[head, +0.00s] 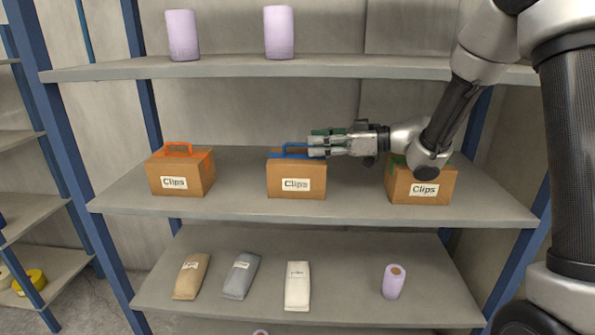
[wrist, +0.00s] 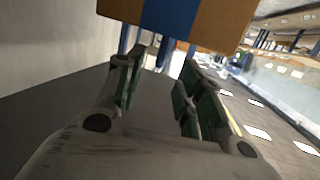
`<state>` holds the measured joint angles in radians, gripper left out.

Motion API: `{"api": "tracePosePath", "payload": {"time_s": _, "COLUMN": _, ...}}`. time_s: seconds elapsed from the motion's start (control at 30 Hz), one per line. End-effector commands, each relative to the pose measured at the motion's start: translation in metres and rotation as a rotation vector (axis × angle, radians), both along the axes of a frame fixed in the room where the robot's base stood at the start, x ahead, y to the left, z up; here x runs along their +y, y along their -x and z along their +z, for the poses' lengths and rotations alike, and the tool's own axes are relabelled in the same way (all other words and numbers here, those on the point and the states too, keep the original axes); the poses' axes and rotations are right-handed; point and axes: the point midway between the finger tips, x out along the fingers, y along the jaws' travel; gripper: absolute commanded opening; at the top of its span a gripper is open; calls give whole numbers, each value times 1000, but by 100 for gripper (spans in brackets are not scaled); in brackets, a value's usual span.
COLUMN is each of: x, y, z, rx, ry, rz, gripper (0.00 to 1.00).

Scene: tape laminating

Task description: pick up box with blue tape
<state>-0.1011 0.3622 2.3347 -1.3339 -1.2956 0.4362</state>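The box with blue tape (head: 296,178) is a brown carton labelled "Clips" on the middle shelf, between two similar boxes. A blue handle (head: 293,149) stands on its top. In the wrist view the box (wrist: 205,22) with its blue stripe (wrist: 170,17) fills the top. My gripper (head: 317,145) is level, points left, and has its tips at the right end of the handle. In the wrist view its green-padded fingers (wrist: 160,80) are apart, with blue handle parts near the tips. I cannot tell whether they touch the handle.
A box with orange tape (head: 180,174) stands to the left and a box with green tape (head: 422,184) to the right, under my arm. The upper shelf (head: 350,67) holds purple cylinders. The lower shelf (head: 345,300) holds bags and another cylinder. Blue posts (head: 62,140) frame the rack.

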Motion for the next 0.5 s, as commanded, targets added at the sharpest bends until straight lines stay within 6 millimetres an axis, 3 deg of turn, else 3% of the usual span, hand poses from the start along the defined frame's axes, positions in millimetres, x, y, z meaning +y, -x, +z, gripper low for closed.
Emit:
{"api": "tracePosePath", "payload": {"time_s": 0.3, "x": 46, "y": -7, "z": -10, "rx": 1, "ry": 1, "rz": 3, "gripper": 37}}
{"api": "tracePosePath", "payload": {"time_s": 0.5, "x": 59, "y": -11, "z": -13, "rx": 1, "ry": 1, "rz": -1, "gripper": 37}}
